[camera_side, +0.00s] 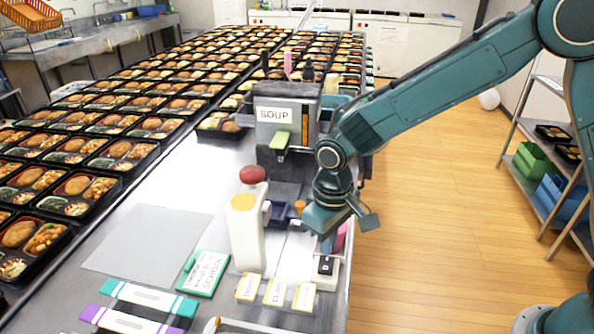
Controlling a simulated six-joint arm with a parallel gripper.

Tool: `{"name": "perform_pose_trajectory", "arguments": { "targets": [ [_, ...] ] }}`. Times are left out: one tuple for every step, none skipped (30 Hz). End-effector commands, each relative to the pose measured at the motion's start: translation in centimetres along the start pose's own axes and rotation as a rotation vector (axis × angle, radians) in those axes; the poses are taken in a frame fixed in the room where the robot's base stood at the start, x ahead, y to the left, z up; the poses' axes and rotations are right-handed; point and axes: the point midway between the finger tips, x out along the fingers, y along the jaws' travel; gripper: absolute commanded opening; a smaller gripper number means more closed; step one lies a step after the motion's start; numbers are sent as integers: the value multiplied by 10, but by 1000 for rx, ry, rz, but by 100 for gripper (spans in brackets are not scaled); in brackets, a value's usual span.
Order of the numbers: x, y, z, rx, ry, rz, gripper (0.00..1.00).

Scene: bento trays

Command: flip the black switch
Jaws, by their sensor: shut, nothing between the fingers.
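The black switch (325,265) sits on a small white base near the right edge of the steel table. My gripper (327,243) points down just above and behind the switch, with its fingers shut and nothing seen between them. The wrist hides part of the area behind the switch. From this view I cannot tell whether the fingertips touch the switch, nor which way it is set.
Behind is a grey machine labelled SOUP (274,113). Small labelled cards (276,292) lie in front. Bento trays (75,187) fill the left. A grey sheet (148,244) lies flat.

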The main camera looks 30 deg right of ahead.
Motion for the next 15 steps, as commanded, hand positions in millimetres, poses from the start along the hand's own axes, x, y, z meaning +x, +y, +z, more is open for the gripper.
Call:
{"name": "perform_pose_trajectory", "arguments": {
  "targets": [
    [-3, 0, 0, 0, 2, 0, 0],
    [-5, 0, 0, 0, 2, 0, 0],
    [-8, 0, 0, 0, 2, 0, 0],
    [-9, 0, 0, 0, 2, 0, 0],
    [-11, 0, 0, 0, 2, 0, 0],
    [-13, 0, 0, 0, 2, 0, 0],
    [-15, 0, 0, 0, 2, 0, 0],
    [-16, 0, 0, 0, 2, 0, 0],
    [-18, 0, 0, 0, 1, 0, 0],
    [-20, 0, 0, 0, 1, 0, 0],
    [-22, 0, 0, 0, 1, 0, 0],
    [-24, 0, 0, 0, 2, 0, 0],
    [-26, 0, 0, 0, 2, 0, 0],
    [-28, 0, 0, 0, 2, 0, 0],
    [-30, 0, 0, 0, 2, 0, 0]
  ]
}}
